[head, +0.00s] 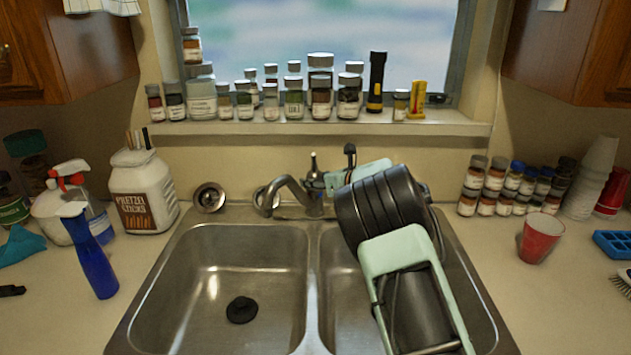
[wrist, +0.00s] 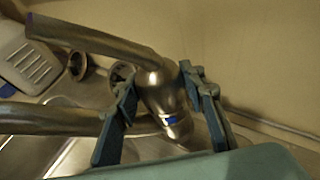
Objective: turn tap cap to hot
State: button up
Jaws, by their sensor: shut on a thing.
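The metal tap (head: 313,198) stands at the back of the sink, between the two basins, with its spout over the left one. The tap cap (wrist: 163,95) has a small blue mark low on its front. A long metal bar runs from it to the upper left in the wrist view. My gripper (wrist: 160,84) is shut on the tap cap, with one finger on each side. In the head view my gripper (head: 326,182) reaches the tap from the right, and my arm hides part of it. The red mark is not visible.
The double sink (head: 240,262) has a black stopper (head: 241,310). Two metal strainers (head: 209,197) lean behind it. A pretzel jar (head: 144,190) and a blue spray bottle (head: 92,255) stand left. Spice jars (head: 293,98) and a flashlight (head: 376,82) line the sill. A red cup (head: 541,238) stands right.

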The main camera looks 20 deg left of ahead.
jog(key=shift+a+f+m+t+h+b, duration=0.1)
jog(key=shift+f+m+t+h+b, duration=0.25)
jog(key=shift+b, duration=0.75)
jog(key=m+t+h+b, duration=0.2)
jog(key=b, duration=0.2)
jog(key=shift+s+r+m, duration=0.1)
jog(key=shift+m, duration=0.15)
jog(key=shift+r+m+t+h+b, duration=0.15)
jog(key=shift+m+t+h+b, duration=0.4)
jog(key=shift+m+h+b, duration=0.65)
jog(key=o, duration=0.9)
jog(key=shift+r+n+p, duration=0.1)
jog(key=shift+n+p, duration=0.2)
